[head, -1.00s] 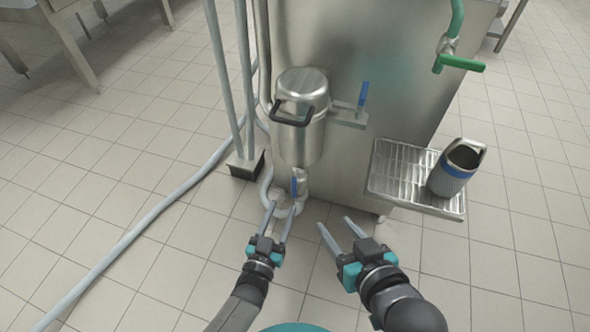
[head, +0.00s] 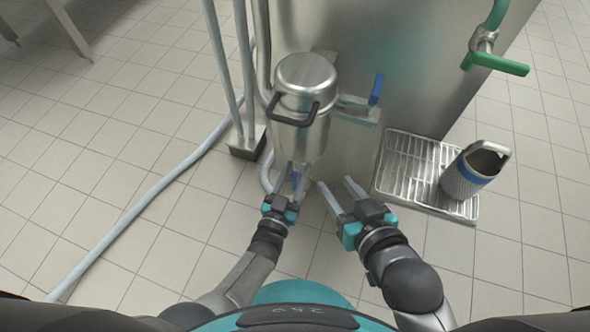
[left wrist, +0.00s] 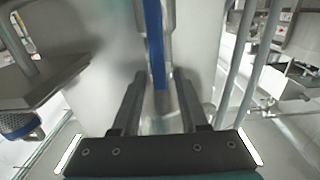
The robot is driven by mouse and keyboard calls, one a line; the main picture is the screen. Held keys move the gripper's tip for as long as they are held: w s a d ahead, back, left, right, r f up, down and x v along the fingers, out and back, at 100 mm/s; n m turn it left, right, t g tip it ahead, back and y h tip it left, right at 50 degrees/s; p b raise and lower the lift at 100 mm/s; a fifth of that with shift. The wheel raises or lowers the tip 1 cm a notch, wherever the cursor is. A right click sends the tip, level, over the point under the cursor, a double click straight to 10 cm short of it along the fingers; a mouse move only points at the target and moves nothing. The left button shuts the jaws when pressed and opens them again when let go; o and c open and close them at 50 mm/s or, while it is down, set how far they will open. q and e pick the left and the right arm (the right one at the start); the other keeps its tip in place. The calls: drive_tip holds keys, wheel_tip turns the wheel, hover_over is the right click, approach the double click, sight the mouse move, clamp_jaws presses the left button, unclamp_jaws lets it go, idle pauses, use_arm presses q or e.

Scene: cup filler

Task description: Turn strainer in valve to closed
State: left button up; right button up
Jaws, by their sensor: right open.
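The steel strainer (head: 304,95) is a lidded canister with a black handle, fixed to the front of the steel machine. One valve with a blue lever (head: 376,89) sits on its right side, lever upright. A second blue lever (head: 295,181) is below the canister, pointing down. My left gripper (head: 292,178) is at this lower lever, its fingers on either side. In the left wrist view the blue lever (left wrist: 155,42) hangs between the open fingers, with gaps on both sides. My right gripper (head: 335,184) is open and empty, right of the left one.
A wire drip tray (head: 408,165) holds a grey cup with a blue band (head: 468,172) at the right. A green tap handle (head: 500,64) is at the upper right. Vertical pipes and a floor hose (head: 150,205) lie left of the strainer.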

use_arm(q)
clamp_jaws()
idle(1.2)
